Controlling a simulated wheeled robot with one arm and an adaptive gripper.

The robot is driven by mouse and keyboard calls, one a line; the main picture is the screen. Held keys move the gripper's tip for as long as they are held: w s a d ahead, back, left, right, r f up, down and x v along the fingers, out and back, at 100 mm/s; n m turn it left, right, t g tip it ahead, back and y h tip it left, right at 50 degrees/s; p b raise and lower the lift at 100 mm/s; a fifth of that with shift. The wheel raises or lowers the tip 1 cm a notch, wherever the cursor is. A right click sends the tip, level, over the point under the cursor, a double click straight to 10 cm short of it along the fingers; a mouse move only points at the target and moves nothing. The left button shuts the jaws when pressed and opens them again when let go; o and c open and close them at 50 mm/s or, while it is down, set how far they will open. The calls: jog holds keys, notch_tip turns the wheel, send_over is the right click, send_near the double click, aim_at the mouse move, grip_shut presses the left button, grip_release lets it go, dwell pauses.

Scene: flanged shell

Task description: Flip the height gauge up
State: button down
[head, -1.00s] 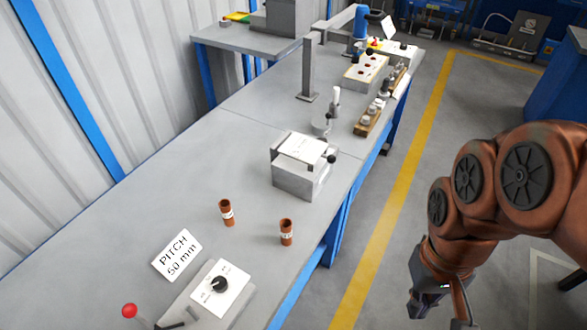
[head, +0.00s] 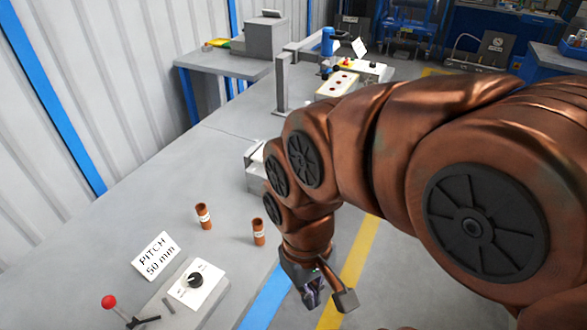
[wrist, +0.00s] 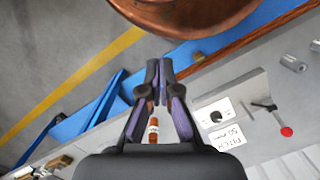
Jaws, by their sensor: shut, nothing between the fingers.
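My gripper (head: 316,297) hangs low at the bench's front edge in the head view, right of the two brown tubes. In the wrist view its fingers (wrist: 159,70) are shut with their tips together and nothing held. I cannot tell for certain which part is the height gauge. A red-ball lever (head: 109,302) with a dark arm stands at the front left of the bench, also in the wrist view (wrist: 286,131). A grey block device (head: 254,172) is mostly hidden behind my arm. A tall grey post (head: 282,84) stands behind it.
A PITCH 50 mm card (head: 157,256) and a knob panel (head: 195,283) lie left of my gripper. A button box (head: 338,84) is farther back. The bench's left middle is clear.

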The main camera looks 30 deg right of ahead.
jog(key=shift+w, duration=0.1)
jog(key=w+f+m+t+y+b, duration=0.2)
jog(key=w+m+y+b, duration=0.15)
jog(key=w, duration=0.45)
jog(key=w+f+m+t+y+b, duration=0.1)
jog(key=w+f+m+y+b, duration=0.1)
jog(key=w+m+b, duration=0.4)
jog(key=w+f+m+t+y+b, duration=0.2)
jog(key=w+f+m+y, duration=0.15)
jog(key=w, duration=0.55)
jog(key=w+d+f+m+t+b, duration=0.2)
jog(key=d+m, duration=0.3)
jog(key=d, duration=0.5)
jog(key=w+d+f+m+t+h+b, duration=0.1)
jog(key=w+d+f+m+t+b, duration=0.1)
jog(key=d, duration=0.7)
jog(key=w+d+f+m+t+h+b, duration=0.1)
jog(key=w+d+f+m+t+b, duration=0.1)
jog(key=d+m+t, duration=0.3)
jog(key=d+m+b, duration=0.1)
jog(key=d+m, duration=0.2)
jog(key=d, duration=0.2)
jog(key=shift+w+d+t, duration=0.25)
jog(key=shift+d+t, duration=0.05)
jog(key=shift+t, duration=0.1)
jog(key=shift+w+a, duration=0.1)
